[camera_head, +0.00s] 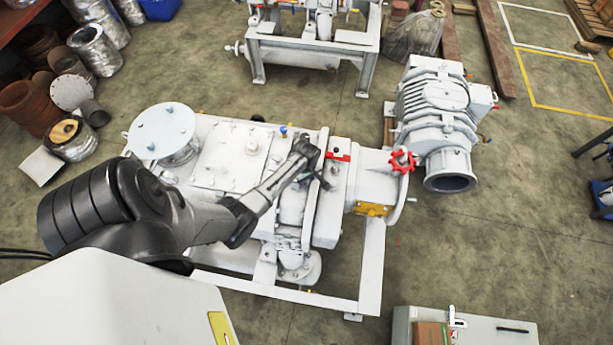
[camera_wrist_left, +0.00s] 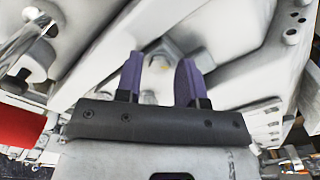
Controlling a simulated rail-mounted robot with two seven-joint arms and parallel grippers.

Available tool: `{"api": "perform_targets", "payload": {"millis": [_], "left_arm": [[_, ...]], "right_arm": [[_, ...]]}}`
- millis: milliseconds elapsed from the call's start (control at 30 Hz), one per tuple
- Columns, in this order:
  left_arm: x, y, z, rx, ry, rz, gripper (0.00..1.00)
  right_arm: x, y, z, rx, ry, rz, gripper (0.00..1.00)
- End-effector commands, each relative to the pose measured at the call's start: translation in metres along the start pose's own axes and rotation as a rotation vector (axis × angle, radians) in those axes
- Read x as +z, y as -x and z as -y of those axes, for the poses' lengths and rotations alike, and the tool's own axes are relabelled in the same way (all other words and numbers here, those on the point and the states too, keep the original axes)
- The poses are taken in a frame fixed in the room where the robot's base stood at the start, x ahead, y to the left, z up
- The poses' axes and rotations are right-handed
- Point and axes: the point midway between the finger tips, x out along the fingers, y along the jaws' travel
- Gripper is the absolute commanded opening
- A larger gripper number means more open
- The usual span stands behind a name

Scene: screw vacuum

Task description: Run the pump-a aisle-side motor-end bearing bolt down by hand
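The white pump (camera_head: 225,150) sits on a white frame in the middle of the head view. My left arm reaches over it from the left, and my left gripper (camera_head: 326,184) points down near its right end, left of the red handwheel. In the left wrist view the two purple fingers of the left gripper (camera_wrist_left: 160,62) stand apart. A small pale, bolt-like part (camera_wrist_left: 158,66) shows in the gap between them, against the pale casting (camera_wrist_left: 230,35). I cannot tell whether the fingers touch it, or which bolt it is. My right gripper is not in view.
A red handwheel (camera_head: 402,161) and a red lever (camera_head: 338,156) stand close to the right of the gripper. A ribbed grey motor (camera_head: 437,105) stands further right. Pipes and drums (camera_head: 70,95) crowd the upper left.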

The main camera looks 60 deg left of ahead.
Motion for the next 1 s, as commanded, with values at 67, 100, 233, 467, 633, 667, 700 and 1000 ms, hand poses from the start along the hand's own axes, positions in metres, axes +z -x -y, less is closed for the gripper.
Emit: {"api": "perform_targets", "payload": {"millis": [67, 100, 233, 467, 633, 667, 700, 1000], "left_arm": [[0.0, 0.0, 0.0, 0.0, 0.0, 0.0, 0.28], [0.0, 0.0, 0.0, 0.0, 0.0, 0.0, 0.24], [0.0, 0.0, 0.0, 0.0, 0.0, 0.0, 0.12], [0.0, 0.0, 0.0, -0.001, -0.002, 0.0, 0.0], [0.0, 0.002, 0.0, -0.001, -0.036, 0.0, 0.0], [0.0, 0.002, 0.0, -0.001, -0.047, 0.0, 0.0], [0.0, 0.002, 0.0, -0.002, -0.066, 0.001, 0.0], [0.0, 0.004, 0.0, -0.003, -0.305, 0.0, 0.0]], "right_arm": [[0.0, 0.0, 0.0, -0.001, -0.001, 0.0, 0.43], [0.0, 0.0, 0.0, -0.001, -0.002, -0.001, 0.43], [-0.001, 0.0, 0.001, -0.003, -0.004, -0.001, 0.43], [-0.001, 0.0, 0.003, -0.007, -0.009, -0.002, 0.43], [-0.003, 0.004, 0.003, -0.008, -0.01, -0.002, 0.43], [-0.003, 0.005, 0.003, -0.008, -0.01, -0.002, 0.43], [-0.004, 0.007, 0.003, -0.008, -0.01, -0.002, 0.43], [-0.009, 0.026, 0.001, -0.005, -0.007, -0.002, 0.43]]}}
